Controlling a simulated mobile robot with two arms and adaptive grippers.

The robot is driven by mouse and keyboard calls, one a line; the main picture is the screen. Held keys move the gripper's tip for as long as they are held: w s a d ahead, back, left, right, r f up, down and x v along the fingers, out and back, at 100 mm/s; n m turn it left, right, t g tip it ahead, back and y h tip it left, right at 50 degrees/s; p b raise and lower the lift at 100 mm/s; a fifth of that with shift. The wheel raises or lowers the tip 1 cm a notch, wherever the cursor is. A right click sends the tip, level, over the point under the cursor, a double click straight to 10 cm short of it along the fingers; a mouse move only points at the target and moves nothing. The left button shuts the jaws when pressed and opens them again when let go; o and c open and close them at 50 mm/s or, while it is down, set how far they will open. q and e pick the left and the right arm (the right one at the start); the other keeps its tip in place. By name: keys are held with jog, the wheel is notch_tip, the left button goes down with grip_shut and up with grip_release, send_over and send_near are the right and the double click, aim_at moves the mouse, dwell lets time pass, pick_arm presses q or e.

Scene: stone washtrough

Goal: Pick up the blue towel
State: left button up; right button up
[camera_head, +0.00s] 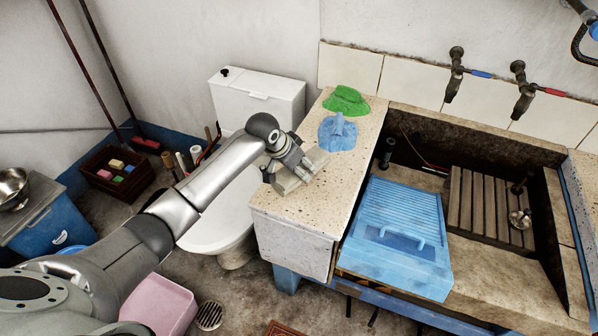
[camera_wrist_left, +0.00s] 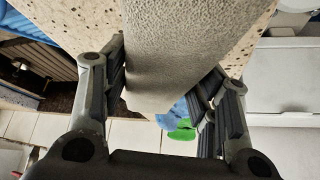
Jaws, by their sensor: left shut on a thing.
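The blue towel (camera_head: 338,136) lies in a crumpled heap with a raised peak on the stone ledge. It also shows partly in the left wrist view (camera_wrist_left: 179,110), beyond the held thing. My left gripper (camera_head: 290,174) is in front of the towel, nearer the ledge's left edge and apart from it. It is shut on a grey, rough-textured thing (camera_head: 313,163), which fills the space between the fingers in the left wrist view (camera_wrist_left: 170,50).
A green cloth (camera_head: 346,100) lies behind the blue towel. The stone ledge (camera_head: 300,212) is clear toward the front. A blue washboard (camera_head: 397,238) spans the trough at right, below two taps (camera_head: 523,90). A toilet (camera_head: 258,100) stands left of the ledge.

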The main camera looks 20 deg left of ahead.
pick_arm(q)
jog(key=shift+s+f, duration=0.1)
jog(key=shift+f, duration=1.25)
jog(key=shift+f, duration=0.1)
jog(key=o, duration=0.6)
jog(key=shift+f, duration=0.1)
jog(key=o, duration=0.5)
jog(key=shift+c, duration=0.2)
